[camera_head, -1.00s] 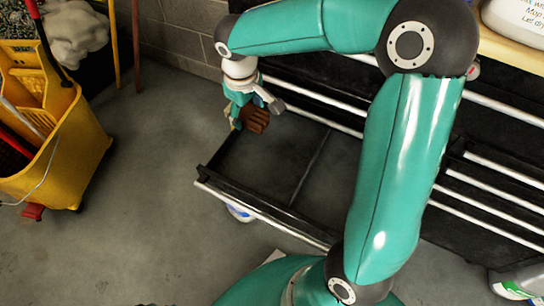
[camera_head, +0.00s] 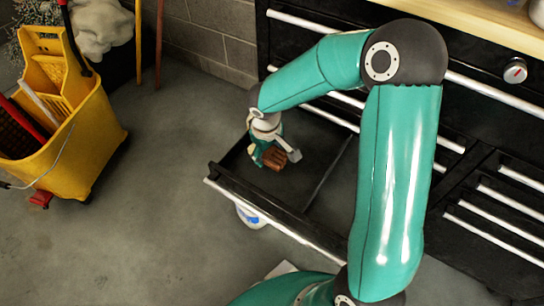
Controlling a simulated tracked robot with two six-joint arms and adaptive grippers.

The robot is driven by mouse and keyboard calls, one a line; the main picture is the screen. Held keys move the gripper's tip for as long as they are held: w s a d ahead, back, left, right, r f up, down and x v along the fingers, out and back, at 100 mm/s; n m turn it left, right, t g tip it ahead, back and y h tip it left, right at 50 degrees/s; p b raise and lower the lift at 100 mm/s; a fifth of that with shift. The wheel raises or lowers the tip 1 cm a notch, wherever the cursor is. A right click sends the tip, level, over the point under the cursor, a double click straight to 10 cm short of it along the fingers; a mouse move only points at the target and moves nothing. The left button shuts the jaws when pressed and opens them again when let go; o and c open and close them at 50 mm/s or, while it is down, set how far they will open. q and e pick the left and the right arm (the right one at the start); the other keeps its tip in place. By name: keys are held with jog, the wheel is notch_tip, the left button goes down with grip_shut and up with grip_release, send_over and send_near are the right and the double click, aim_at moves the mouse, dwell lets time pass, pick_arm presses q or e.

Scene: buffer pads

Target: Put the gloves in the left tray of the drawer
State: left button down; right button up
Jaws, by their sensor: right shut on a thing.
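The open drawer (camera_head: 258,207) of the black cabinet has a thin divider running front to back, which makes a left tray (camera_head: 238,172) and a right one. My right gripper (camera_head: 279,157) is over or inside the left tray, pointing down, and is shut on the gloves (camera_head: 273,161). The gloves show as a small brown and teal bundle at the fingers, partly hidden by the gripper. I cannot tell whether they touch the tray floor. The visible floor of the left tray looks bare. My left gripper is not in view.
A yellow mop bucket (camera_head: 85,135) stands on the concrete floor at the left. A white and blue container (camera_head: 249,216) is partly hidden below the drawer front. A wooden worktop (camera_head: 480,30) lies above the closed drawers. My right arm covers part of the drawer.

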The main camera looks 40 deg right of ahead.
aim_at(268, 153)
notch_tip(268, 153, down, 4)
jog(key=shift+r+b, duration=0.25)
jog(key=shift+b, duration=0.25)
jog(key=shift+r, duration=0.1)
jog(key=o, duration=1.2)
jog(key=r+p, duration=0.1)
jog(key=r, duration=0.3)
jog(key=a+r+p, duration=0.1)
jog(key=r, duration=0.3)
jog(key=s+r+p, duration=0.1)
jog(key=r+p, duration=0.1)
jog(key=r, duration=0.1)
jog(key=shift+s+a+r, duration=0.1)
jog(key=shift+a+r, duration=0.15)
jog(key=shift+r, duration=0.15)
jog(key=shift+s+r, duration=0.1)
